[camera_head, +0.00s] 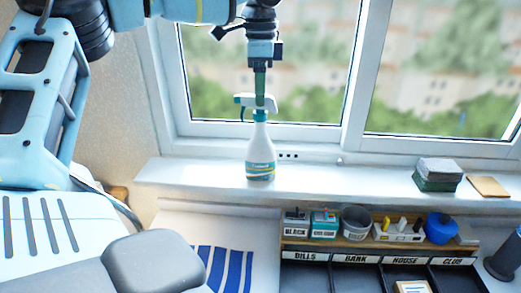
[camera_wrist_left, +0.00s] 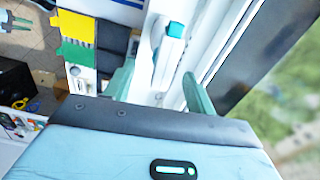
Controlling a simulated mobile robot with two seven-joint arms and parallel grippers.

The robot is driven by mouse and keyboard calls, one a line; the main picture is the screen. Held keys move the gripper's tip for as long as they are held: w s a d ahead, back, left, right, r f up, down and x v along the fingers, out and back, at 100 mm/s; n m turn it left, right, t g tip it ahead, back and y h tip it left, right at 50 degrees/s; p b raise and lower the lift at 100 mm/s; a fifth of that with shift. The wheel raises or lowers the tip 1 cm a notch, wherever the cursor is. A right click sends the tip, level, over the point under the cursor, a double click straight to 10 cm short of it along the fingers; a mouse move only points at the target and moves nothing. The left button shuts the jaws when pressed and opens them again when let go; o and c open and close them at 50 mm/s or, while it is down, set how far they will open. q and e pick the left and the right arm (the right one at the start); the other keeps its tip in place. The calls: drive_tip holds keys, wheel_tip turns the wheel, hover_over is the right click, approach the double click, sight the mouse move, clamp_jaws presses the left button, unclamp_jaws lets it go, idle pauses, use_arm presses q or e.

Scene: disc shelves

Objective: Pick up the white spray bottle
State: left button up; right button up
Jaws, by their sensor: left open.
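The white spray bottle (camera_head: 260,155) stands upright on the windowsill in the head view, with a white and teal spray head and a coloured label low on its body. My left gripper (camera_head: 260,98) points down from above, with its fingers right at the spray head. In the left wrist view the gripper (camera_wrist_left: 158,88) is open, and the bottle's white and teal head (camera_wrist_left: 170,45) shows between and beyond the two green fingers. I cannot tell whether the fingers touch the bottle. My right gripper is not in view.
The window frame (camera_head: 355,75) rises close behind the bottle. A dark stack of blocks (camera_head: 438,175) and a tan pad (camera_head: 488,187) lie on the sill (camera_head: 350,180) to the right. Below is an organizer holding a grey cup (camera_head: 356,223) and a blue container (camera_head: 440,228).

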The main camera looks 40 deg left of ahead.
use_arm(q)
drive_tip(key=shift+w+a+f+p, duration=0.1)
drive_tip(key=shift+f+p, duration=0.15)
drive_tip(key=shift+f, duration=1)
drive_tip(key=shift+w+a+f+p, duration=0.1)
drive_tip(key=shift+f+p, duration=0.1)
drive_tip(key=shift+f, duration=1.05)
clamp_jaws()
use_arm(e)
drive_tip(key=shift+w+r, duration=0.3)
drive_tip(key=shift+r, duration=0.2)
